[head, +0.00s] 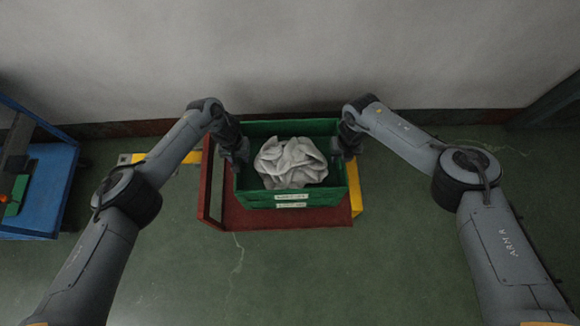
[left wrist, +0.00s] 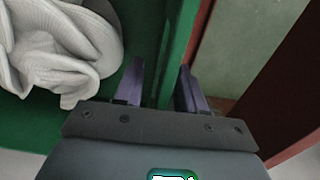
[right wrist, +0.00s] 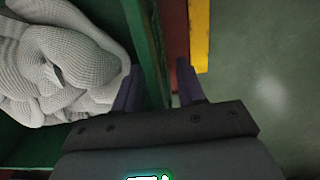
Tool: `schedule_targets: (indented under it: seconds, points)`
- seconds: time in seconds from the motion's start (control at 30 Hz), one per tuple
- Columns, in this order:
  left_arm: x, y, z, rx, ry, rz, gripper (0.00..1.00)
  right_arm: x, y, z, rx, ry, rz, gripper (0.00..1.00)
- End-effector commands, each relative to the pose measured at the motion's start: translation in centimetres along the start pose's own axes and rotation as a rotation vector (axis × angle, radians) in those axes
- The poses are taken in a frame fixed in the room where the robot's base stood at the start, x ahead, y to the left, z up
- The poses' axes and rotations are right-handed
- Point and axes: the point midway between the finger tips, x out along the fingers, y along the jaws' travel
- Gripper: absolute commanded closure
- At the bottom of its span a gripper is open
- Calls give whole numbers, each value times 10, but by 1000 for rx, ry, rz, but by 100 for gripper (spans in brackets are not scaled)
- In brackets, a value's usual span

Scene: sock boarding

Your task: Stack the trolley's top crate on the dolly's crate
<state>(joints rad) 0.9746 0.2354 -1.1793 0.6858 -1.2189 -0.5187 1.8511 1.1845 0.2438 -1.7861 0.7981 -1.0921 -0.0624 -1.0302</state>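The upper green crate (head: 262,130), filled with a crumpled pale knitted heap (head: 291,163), sits over the red dolly (head: 240,218). A second green crate (head: 318,204) shows just under its front edge, with its own white label; the two look aligned. My left gripper (head: 240,152) is at the crate's left wall, its fingers (left wrist: 162,85) apart on either side of that wall. My right gripper (head: 345,150) is at the right wall, its fingers (right wrist: 160,88) apart with the wall between them and a gap beside the outer finger. The lower crate is mostly hidden.
A blue trolley (head: 58,175) stands at the far left with a green item (head: 17,195) on it. A yellow part (head: 355,190) shows right of the dolly. A wall (head: 290,55) runs behind. The green floor in front is clear.

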Motion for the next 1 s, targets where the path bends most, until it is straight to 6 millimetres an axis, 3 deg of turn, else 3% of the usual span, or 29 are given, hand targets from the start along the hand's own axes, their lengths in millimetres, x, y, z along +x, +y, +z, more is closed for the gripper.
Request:
schedule_targets:
  seconds: [0.53, 0.67, 1.0]
  points:
    - [-8, 0, -1, -2, 1, 2, 60, 0, 0, 0, -1, 0, 1, 60]
    - [-24, 0, -1, 0, 2, 2, 60, 0, 0, 0, -1, 0, 1, 60]
    - [-86, -1, -3, 5, 9, -2, 60, 0, 0, 0, -1, 0, 1, 60]
